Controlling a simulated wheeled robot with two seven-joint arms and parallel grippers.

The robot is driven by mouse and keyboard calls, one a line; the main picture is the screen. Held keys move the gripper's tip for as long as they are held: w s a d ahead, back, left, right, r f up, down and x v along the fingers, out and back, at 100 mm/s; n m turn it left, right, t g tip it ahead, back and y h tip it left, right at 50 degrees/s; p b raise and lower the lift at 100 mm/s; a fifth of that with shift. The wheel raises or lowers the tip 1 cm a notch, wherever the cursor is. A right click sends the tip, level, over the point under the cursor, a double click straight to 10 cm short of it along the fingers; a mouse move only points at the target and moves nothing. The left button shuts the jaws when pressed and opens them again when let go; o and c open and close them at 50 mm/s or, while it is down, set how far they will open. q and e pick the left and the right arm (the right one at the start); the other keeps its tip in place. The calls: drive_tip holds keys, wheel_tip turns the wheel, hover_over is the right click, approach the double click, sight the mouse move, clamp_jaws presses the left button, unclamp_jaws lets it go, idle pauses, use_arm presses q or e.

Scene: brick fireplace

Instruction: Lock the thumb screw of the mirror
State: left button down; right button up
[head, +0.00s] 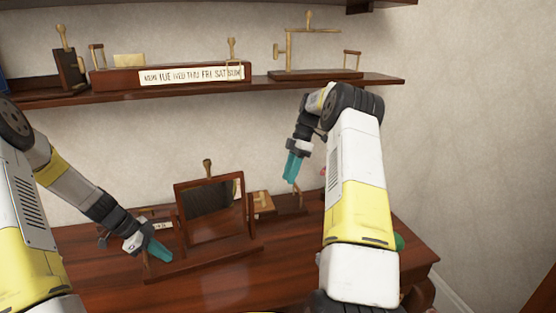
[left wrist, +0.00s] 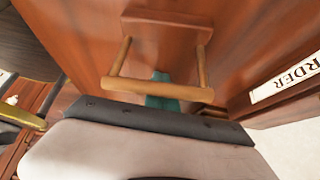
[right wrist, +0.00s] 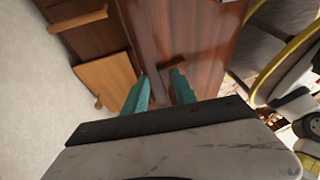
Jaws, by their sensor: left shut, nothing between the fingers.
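The mirror (head: 214,212) stands on the desk in a dark wooden frame, its glass tilted, in the middle of the head view. I cannot make out its thumb screw clearly; the frame's sides are small in this view. My left gripper (head: 158,250) is shut and empty, low beside the mirror's left edge. In the left wrist view its teal fingers (left wrist: 168,98) are partly hidden behind a light wooden bar handle (left wrist: 158,88). My right gripper (head: 292,167) hangs in the air to the right of the mirror, pointing down. In the right wrist view its fingers (right wrist: 158,92) are apart.
A small wooden item (head: 262,204) stands on the desk (head: 225,285) to the mirror's right. A wall shelf (head: 130,94) above carries a weekday-labelled box (head: 112,80) and brass-fitted stands. The right wrist view shows a light wooden block (right wrist: 105,82). The desk front is clear.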

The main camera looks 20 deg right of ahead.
drive_tip(key=s+a+r+m+t+h, duration=0.1)
drive_tip(key=s+a+r+m+t, duration=0.1)
drive_tip(key=s+a+r+m, duration=0.4)
drive_tip(key=s+a+r+m+t+h, duration=0.1)
drive_tip(key=s+a+r+m+t, duration=0.15)
drive_tip(key=s+r, duration=0.4)
drive_tip(key=s+a+r+m+t, duration=0.1)
drive_tip(key=s+r+m, duration=0.2)
drive_tip(key=s, duration=0.4)
drive_tip(key=s+a+r+m+t, duration=0.1)
drive_tip(key=s+a+r+m, duration=0.1)
drive_tip(key=s, duration=0.5)
drive_tip(key=shift+r+m, duration=0.45)
drive_tip(key=shift+r, duration=0.7)
drive_tip(key=shift+a, duration=0.1)
